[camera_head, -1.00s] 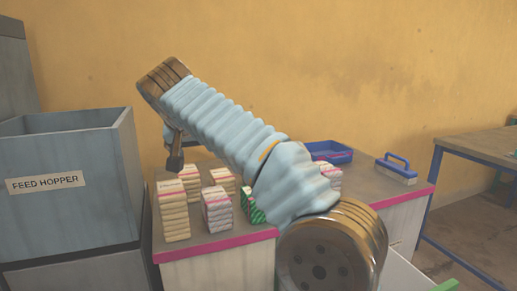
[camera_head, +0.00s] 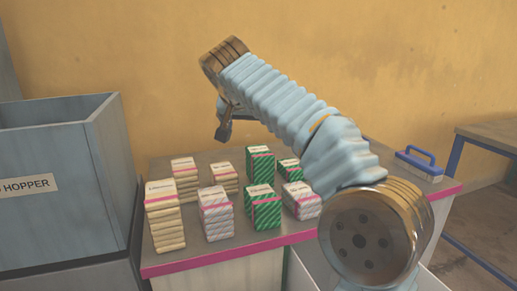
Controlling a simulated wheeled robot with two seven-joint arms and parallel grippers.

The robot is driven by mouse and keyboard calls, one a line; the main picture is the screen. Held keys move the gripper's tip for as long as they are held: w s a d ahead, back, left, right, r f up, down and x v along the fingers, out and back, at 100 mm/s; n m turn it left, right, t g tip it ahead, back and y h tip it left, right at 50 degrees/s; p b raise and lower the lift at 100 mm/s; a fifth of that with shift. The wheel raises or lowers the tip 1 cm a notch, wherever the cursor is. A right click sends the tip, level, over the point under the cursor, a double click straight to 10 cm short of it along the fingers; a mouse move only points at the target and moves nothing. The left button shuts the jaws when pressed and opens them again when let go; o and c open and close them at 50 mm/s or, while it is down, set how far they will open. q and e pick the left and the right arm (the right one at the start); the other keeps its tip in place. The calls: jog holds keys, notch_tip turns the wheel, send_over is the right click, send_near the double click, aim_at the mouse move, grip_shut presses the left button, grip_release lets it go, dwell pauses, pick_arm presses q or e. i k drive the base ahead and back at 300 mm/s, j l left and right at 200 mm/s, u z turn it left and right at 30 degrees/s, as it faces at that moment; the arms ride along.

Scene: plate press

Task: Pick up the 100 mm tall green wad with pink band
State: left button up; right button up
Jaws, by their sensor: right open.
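Green striped wads with pink bands stand on the table. One tall green wad (camera_head: 260,167) is at the back middle. Another green wad (camera_head: 264,209) stands in front of it, and a lower green wad (camera_head: 290,170) is at the back right. I cannot read the heights on their labels. My right gripper (camera_head: 223,130) hangs from the arm above and behind the wads, to the left of the tall back one. It is open, apart from the wads, with nothing seen in it; its fingers show small and partly overlapped. My left gripper is out of view.
Cream wads (camera_head: 163,216) stand at the left and grey-white wads (camera_head: 216,214) stand beside the green ones. The grey table (camera_head: 168,262) has a pink front edge. A blue-handled brush (camera_head: 418,166) lies at the right. The feed hopper (camera_head: 60,200) stands left.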

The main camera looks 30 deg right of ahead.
aim_at(260, 167)
jog(key=k+j, duration=0.35)
jog(key=j, duration=0.15)
jog(key=k+j, duration=0.35)
jog(key=j, duration=0.15)
